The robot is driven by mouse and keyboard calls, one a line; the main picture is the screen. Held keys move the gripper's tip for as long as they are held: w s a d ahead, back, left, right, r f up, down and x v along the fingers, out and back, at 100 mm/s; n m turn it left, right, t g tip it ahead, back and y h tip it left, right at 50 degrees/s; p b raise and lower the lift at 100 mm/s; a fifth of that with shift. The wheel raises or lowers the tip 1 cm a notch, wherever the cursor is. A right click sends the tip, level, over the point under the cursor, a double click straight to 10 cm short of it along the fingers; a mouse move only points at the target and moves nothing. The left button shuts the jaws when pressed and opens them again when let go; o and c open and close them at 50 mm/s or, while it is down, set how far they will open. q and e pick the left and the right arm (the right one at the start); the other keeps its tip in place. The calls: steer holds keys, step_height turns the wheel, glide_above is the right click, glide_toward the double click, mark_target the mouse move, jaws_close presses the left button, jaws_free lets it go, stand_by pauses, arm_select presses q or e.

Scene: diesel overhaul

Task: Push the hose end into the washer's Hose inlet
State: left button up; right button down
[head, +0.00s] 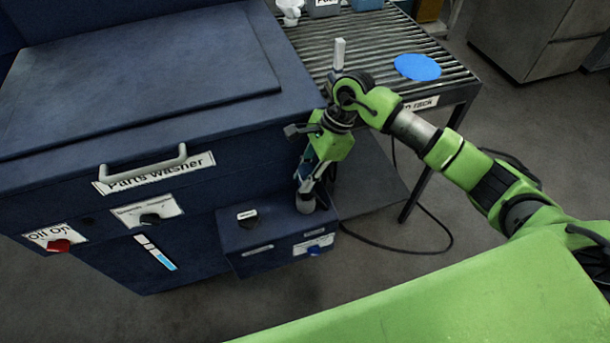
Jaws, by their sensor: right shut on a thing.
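The parts washer (60,185) is a large dark blue cabinet filling the left side, with a closed lid (150,80) and a bar handle. A smaller blue box (275,237) stands at its front right. My right gripper (306,186) points down over the rear right corner of this box, shut on the hose end, which is mostly hidden by the fingers. A short grey cylindrical piece (306,203) shows just below the fingertips; I cannot tell whether it is the inlet or part of the hose end. The black hose (400,250) loops across the floor. My left gripper is out of view.
A roller rack (370,45) with a blue disc (417,67) stands behind my right arm. A red knob (58,246) is on the washer's front.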

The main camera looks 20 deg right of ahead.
steer(key=shift+f+b, duration=0.9)
steer(key=shift+f, duration=0.1)
steer(key=shift+f, duration=0.1)
